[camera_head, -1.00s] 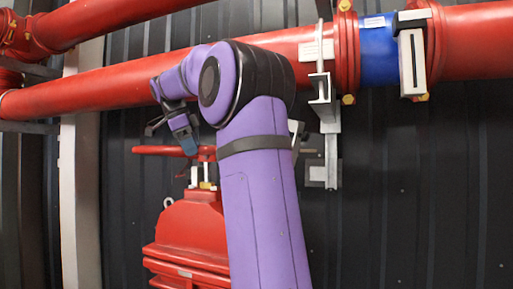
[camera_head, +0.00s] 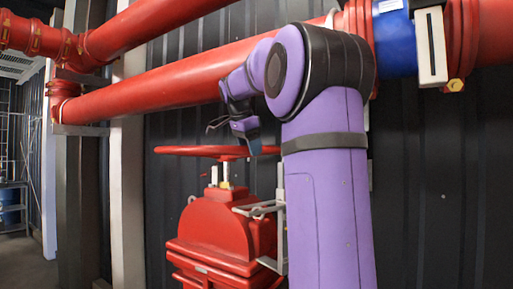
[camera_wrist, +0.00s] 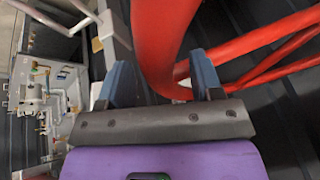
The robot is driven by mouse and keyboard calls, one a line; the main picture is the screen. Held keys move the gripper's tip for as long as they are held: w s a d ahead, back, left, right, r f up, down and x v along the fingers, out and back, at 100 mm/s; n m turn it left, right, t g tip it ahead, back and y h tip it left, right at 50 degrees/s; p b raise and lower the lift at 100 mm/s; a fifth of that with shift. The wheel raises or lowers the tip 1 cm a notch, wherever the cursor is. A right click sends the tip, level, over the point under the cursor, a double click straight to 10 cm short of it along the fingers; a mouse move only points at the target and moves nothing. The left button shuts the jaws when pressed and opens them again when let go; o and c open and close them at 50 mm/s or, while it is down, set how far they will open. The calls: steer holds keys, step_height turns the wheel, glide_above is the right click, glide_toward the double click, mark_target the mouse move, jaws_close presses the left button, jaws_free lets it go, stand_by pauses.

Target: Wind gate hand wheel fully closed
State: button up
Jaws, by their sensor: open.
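The red hand wheel (camera_head: 205,151) lies flat on top of the red valve body (camera_head: 215,228) in the head view, seen nearly edge-on. My gripper (camera_head: 254,146) is at the right part of the wheel, pointing down, partly hidden by my arm. In the wrist view the two blue-grey fingers of my gripper (camera_wrist: 162,82) are apart. The wheel's curved red rim (camera_wrist: 152,45) passes through the gap between them, and its spokes run off to the right behind the right finger. I cannot tell whether a finger touches the rim.
A thick red pipe (camera_head: 150,95) with a blue band (camera_head: 394,40) runs across above the wheel. A grey metal bracket (camera_head: 280,230) stands at the valve's right side. A dark ribbed wall (camera_head: 430,190) is behind. Open floor (camera_head: 30,260) shows at far left.

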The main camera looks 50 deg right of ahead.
steer(key=shift+s+d, duration=0.1)
steer(key=shift+d, duration=0.1)
stand_by(0.3)
steer(key=w+v, duration=0.2)
steer(key=v, duration=1)
steer(key=shift+w+r, duration=0.15)
stand_by(0.9)
steer(key=shift+d, duration=0.15)
steer(key=shift+c, duration=0.3)
